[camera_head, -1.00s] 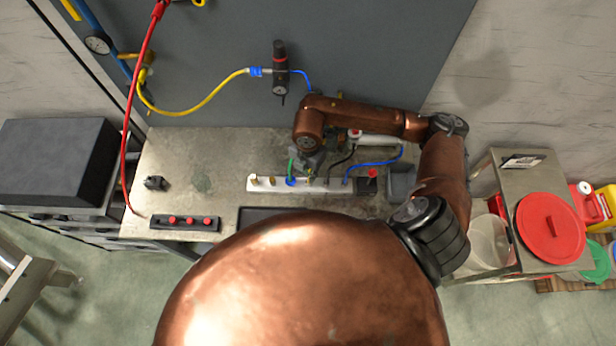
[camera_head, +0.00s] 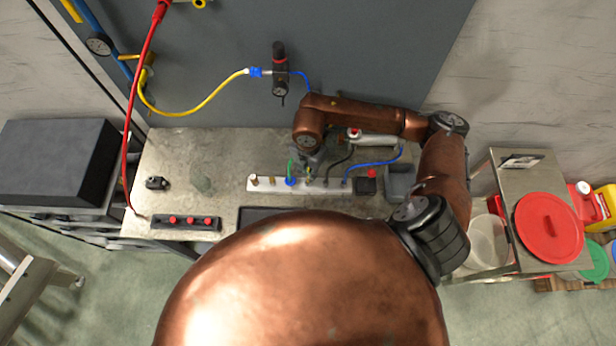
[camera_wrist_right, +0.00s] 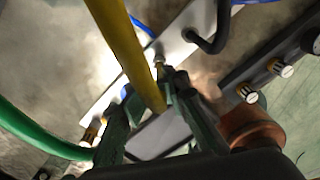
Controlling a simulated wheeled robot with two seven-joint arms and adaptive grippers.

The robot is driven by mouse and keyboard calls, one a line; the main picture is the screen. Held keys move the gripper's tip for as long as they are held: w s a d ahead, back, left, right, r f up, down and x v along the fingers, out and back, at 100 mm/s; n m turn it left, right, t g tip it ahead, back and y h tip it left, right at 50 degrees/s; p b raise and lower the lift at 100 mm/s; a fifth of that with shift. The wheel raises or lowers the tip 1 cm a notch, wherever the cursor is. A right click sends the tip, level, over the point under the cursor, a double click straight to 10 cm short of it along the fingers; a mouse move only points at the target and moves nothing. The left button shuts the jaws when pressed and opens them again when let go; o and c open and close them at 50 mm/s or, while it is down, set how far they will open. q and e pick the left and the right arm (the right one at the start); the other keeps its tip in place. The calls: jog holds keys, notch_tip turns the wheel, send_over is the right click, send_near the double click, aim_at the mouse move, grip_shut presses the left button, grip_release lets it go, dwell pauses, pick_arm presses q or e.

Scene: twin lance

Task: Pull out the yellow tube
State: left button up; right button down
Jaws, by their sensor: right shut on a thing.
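The yellow tube (camera_wrist_right: 128,50) crosses the right wrist view from the top edge down to my right gripper (camera_wrist_right: 150,100). My right gripper is shut on it, with the tube's lower end between the fingers. The white port strip (camera_head: 262,188) lies on the metal bench, and it also shows in the right wrist view (camera_wrist_right: 176,48). In the head view my right gripper (camera_head: 307,165) is over the middle of the strip, and the tube is mostly hidden there. I cannot tell whether the tube's end sits in its port. My left gripper is not in view.
A green tube (camera_head: 290,168), a black tube (camera_head: 338,163) and a blue tube (camera_head: 372,163) rise from the strip close by. A yellow hose (camera_head: 205,102) hangs on the wall panel. A black block with red knobs (camera_head: 188,222) is at left. The bench's left part is largely clear.

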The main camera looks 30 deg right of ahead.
jog(key=shift+s, duration=0.1)
dwell(0.3)
jog(key=shift+r+p, duration=0.55)
jog(key=shift+r, duration=0.3)
jog(key=shift+w+r+p, duration=0.2)
jog(key=shift+r+p, duration=0.8)
jog(key=shift+r, duration=0.65)
jog(key=c, duration=1.5)
grip_release()
jog(key=shift+c, duration=0.2)
notch_tip(320, 180, up, 12)
